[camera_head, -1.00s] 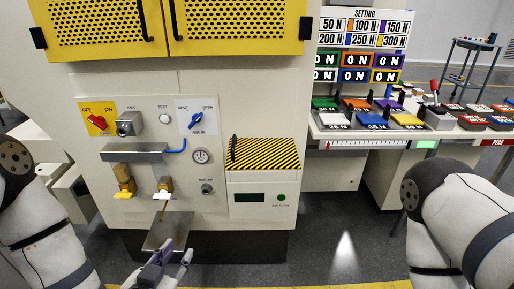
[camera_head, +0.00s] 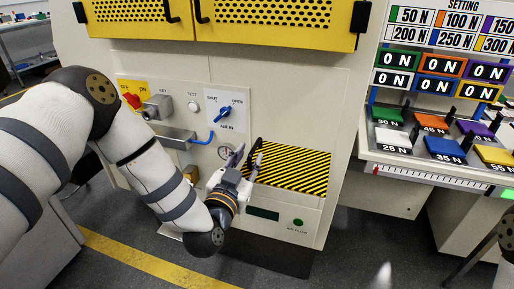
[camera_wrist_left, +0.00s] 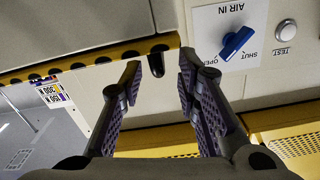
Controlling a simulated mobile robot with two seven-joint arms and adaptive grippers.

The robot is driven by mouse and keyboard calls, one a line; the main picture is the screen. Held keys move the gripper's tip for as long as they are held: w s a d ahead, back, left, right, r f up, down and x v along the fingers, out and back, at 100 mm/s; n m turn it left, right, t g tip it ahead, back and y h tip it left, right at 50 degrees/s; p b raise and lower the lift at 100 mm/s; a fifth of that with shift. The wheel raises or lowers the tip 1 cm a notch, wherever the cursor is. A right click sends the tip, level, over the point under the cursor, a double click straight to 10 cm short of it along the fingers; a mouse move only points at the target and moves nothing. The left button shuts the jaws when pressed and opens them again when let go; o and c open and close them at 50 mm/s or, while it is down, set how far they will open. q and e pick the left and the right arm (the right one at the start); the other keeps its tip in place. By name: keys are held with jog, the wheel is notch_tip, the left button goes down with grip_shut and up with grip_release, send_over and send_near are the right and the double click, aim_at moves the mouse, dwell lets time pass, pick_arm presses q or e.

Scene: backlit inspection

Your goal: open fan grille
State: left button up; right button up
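The fan grille (camera_head: 292,172) is a yellow-and-black striped panel on top of a box on the cabinet front. It lies flat, and a black bar handle (camera_head: 259,146) stands at its left edge. My left gripper (camera_head: 245,162) is at this left edge, close to the handle. In the left wrist view, the left gripper (camera_wrist_left: 158,88) has its fingers spread wide. The dark end of the handle (camera_wrist_left: 156,66) shows in the gap between them, and I see no finger touching it. The grille's striped edge (camera_wrist_left: 62,70) shows thinly there. My right gripper is not in view.
Yellow perforated doors (camera_head: 270,14) hang above. A bench with coloured weight blocks (camera_head: 445,147) stands at the right.

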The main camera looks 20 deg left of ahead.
pick_arm(q)
jog(key=w, duration=0.5)
jog(key=shift+d+f, duration=0.1)
jog(key=shift+c, duration=0.6)
grip_shut()
jog(key=shift+w, duration=0.1)
